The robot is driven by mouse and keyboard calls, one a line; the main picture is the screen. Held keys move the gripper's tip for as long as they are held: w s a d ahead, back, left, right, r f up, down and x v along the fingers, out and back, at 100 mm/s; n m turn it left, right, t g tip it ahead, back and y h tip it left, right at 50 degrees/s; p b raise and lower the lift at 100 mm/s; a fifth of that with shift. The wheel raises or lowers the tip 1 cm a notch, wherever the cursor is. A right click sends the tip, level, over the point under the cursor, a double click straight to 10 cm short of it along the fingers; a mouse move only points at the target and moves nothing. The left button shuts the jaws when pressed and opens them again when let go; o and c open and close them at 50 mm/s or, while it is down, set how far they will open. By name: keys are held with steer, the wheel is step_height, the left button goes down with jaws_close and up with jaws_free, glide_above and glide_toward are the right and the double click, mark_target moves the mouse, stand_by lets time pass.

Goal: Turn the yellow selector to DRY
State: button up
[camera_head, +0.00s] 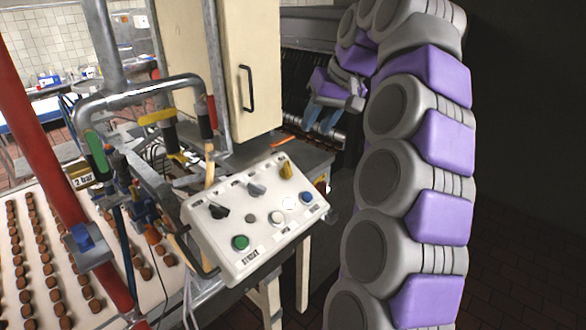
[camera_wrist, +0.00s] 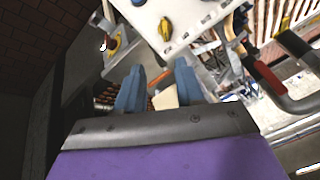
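The yellow selector (camera_head: 287,170) is a knob at the upper right corner of the tilted white control panel (camera_head: 225,262) in the head view. In the wrist view the yellow selector (camera_wrist: 165,28) stands on the panel, beyond the fingers. The labels around it are too small to read, so I cannot tell its setting. My gripper (camera_head: 322,118) is behind and above the panel, to the right of the selector and apart from it. In the wrist view the two blue fingers of my gripper (camera_wrist: 158,80) are spread with a gap between them and hold nothing visible.
The panel also carries a black knob (camera_head: 218,211), a grey knob (camera_head: 257,188), a green button (camera_head: 240,242), a white button (camera_head: 276,217) and a blue button (camera_head: 306,197). A cream cabinet (camera_head: 250,60) stands behind it. A conveyor (camera_head: 75,240) with rows of biscuits runs left.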

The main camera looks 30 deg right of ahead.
mark_target(289, 166)
steer(key=x, duration=0.9)
steer(key=a+x, duration=0.1)
steer(key=x, duration=0.4)
steer(key=shift+r, duration=0.1)
steer(key=shift+w+a+f, duration=0.15)
steer(key=shift+a+f, duration=0.2)
steer(key=shift+f, duration=0.1)
steer(key=shift+d, duration=0.1)
steer(key=shift+d, duration=0.15)
steer(key=shift+c, duration=1.2)
jaws_close()
